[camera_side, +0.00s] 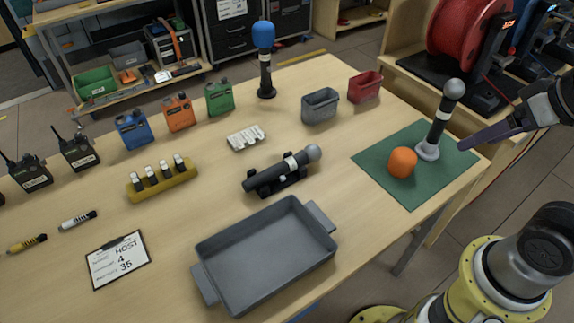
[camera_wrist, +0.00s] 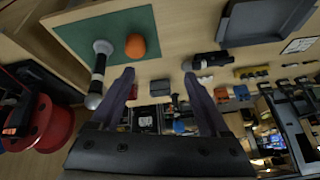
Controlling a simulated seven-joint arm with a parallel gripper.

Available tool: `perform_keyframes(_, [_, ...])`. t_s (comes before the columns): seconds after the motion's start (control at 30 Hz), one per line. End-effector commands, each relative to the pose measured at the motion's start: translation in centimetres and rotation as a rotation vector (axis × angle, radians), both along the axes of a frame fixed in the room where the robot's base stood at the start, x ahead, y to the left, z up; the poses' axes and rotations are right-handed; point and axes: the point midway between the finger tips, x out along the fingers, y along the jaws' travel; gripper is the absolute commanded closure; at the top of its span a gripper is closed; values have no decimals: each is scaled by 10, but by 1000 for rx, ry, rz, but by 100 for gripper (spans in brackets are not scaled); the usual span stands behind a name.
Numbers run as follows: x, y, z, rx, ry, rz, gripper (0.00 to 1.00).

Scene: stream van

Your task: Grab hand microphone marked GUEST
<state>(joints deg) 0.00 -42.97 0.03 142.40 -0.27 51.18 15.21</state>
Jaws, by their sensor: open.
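Three hand microphones show in the side view; I cannot read a GUEST mark on any. One with a grey head (camera_side: 441,116) stands upright on a pale round base on the green mat (camera_side: 407,193); it also shows in the wrist view (camera_wrist: 99,72). One with a grey head (camera_side: 276,173) lies in a black cradle mid-table, and in the wrist view (camera_wrist: 212,60). One with a blue foam head (camera_side: 264,60) stands upright at the back. My gripper (camera_side: 464,147) is open and empty, just right of the mat's microphone; its two fingers show apart in the wrist view (camera_wrist: 158,74).
An orange ball-like object (camera_side: 402,162) sits on the mat beside the standing microphone. A grey tray (camera_side: 265,256) lies at the front. Grey (camera_side: 320,105) and red (camera_side: 365,87) bins stand behind. Several radios and small packs line the left. A red reel (camera_side: 466,30) stands back right.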

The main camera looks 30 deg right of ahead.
Motion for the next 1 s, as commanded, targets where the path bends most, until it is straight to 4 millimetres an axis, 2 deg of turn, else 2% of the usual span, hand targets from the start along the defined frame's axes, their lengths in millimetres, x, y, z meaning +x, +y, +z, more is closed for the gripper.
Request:
perform_keyframes(0.1, [21, -2, 25, 124, -55, -224, 20])
perform_keyframes(0.27, [65, 2, 51, 305, -67, -516, 20])
perform_keyframes(0.4, [117, 14, 64, 454, -46, -756, 20])
perform_keyframes(0.5, [162, 30, 62, 545, -14, -921, 20])
perform_keyframes(0.67, [230, 66, 36, 635, 48, -1140, 20])
perform_keyframes(0.8, [277, 105, -7, 643, 109, -1254, 20])
perform_keyframes(0.9, [297, 132, -44, 605, 152, -1269, 20])
perform_keyframes(1.0, [304, 152, -78, 547, 192, -1248, 20])
